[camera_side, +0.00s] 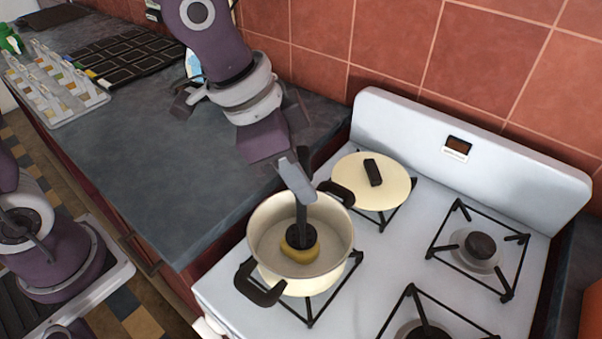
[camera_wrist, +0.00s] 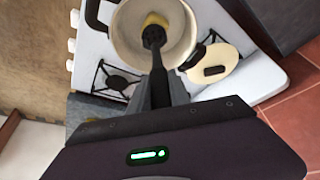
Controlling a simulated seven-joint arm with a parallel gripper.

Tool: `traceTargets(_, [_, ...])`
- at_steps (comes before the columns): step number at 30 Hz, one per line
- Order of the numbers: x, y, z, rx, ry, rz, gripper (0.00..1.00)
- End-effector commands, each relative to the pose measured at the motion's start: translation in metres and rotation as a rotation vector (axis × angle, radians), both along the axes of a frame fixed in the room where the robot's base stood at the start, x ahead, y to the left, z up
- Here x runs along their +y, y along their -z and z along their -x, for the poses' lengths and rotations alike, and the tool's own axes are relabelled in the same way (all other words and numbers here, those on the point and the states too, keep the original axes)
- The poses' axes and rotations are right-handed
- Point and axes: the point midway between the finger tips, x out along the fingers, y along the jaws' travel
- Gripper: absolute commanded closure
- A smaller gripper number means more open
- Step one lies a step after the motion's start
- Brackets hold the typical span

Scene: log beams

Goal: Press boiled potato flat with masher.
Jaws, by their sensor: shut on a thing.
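The boiled potato (camera_side: 299,250) is a yellow lump on the bottom of the cream pot (camera_side: 262,226), and it also shows in the wrist view (camera_wrist: 156,20). The black masher (camera_side: 301,222) stands roughly upright in the pot, its head over the potato and appearing to touch it. The head covers the middle of the potato, so how flat it is cannot be told. My gripper (camera_side: 297,178) is above the pot, shut on the masher's handle. In the wrist view my gripper's fingers (camera_wrist: 160,92) run along the handle toward the pot.
The pot has black side handles and sits on the front left burner of the white stove (camera_side: 400,262). A cream lid (camera_side: 350,172) with a black knob lies on the burner behind. The tiled wall is at the back. The dark counter (camera_side: 190,180) left of the stove is mostly clear.

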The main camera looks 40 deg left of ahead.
Motion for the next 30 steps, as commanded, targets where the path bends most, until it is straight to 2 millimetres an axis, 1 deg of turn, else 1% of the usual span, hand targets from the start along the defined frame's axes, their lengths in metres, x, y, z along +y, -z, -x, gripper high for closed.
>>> traceTargets(30, [0.0,0.011,0.0,0.001,0.0,-0.001,1.0])
